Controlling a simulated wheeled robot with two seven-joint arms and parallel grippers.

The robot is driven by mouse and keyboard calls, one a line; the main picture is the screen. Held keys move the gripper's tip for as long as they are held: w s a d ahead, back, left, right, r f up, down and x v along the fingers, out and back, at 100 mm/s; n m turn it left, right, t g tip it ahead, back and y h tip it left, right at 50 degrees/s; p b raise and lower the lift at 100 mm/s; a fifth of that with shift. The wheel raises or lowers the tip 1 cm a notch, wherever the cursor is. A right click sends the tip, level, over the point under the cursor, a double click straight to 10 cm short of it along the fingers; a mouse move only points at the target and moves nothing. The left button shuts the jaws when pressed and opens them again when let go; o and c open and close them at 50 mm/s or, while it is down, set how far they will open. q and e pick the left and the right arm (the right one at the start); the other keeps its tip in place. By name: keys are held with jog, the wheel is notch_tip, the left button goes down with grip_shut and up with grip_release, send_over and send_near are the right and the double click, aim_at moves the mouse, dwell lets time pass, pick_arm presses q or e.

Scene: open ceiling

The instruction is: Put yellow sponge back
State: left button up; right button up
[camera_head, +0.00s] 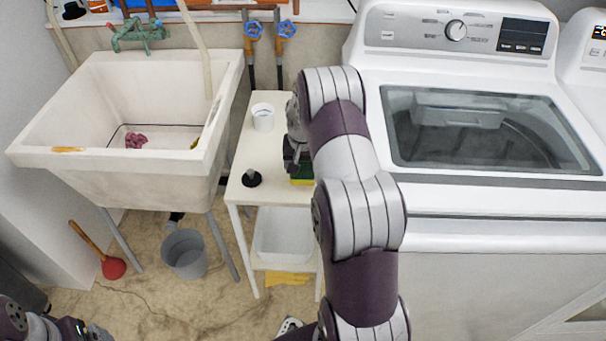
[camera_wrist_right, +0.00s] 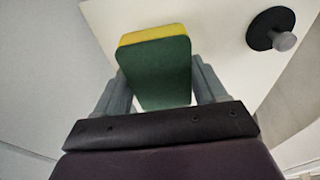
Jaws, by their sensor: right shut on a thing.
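The yellow sponge (camera_wrist_right: 152,35) has a dark green scouring side that faces the right wrist camera. My right gripper (camera_wrist_right: 160,92) is shut on it, with one grey finger on each side. In the head view the sponge (camera_head: 302,176) shows only partly, at the right part of the small white table's top (camera_head: 240,190). My right gripper (camera_head: 294,158) is mostly hidden by my arm there. I cannot tell whether the sponge touches the tabletop. Part of my left arm shows at the bottom left of the head view, but its fingers are not in view.
A white cup (camera_head: 263,117) and a black stopper-like object (camera_head: 251,178) stand on the table. The utility sink (camera_head: 215,135) is to the left and the washing machine (camera_head: 440,195) to the right. A grey bucket (camera_head: 184,255) and a red plunger (camera_head: 113,267) are on the floor.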

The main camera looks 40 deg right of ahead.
aim_at(303, 174)
notch_tip(303, 174, down, 3)
jog(key=shift+f, duration=0.45)
jog(key=o, duration=1)
jog(key=r, duration=0.4)
jog(key=s+a+r, duration=0.1)
jog(key=r, duration=0.3)
jog(key=a+r, duration=0.1)
jog(key=r, duration=0.3)
jog(key=shift+s+a+r, duration=0.1)
jog(key=shift+s+r, duration=0.1)
jog(key=shift+s, duration=0.15)
jog(key=s+a+r+n+y, duration=0.1)
jog(key=s+a+n, duration=0.7)
jog(key=s+a, duration=0.9)
jog(key=a+r, duration=0.1)
jog(key=a, duration=0.2)
jog(key=shift+a, duration=0.25)
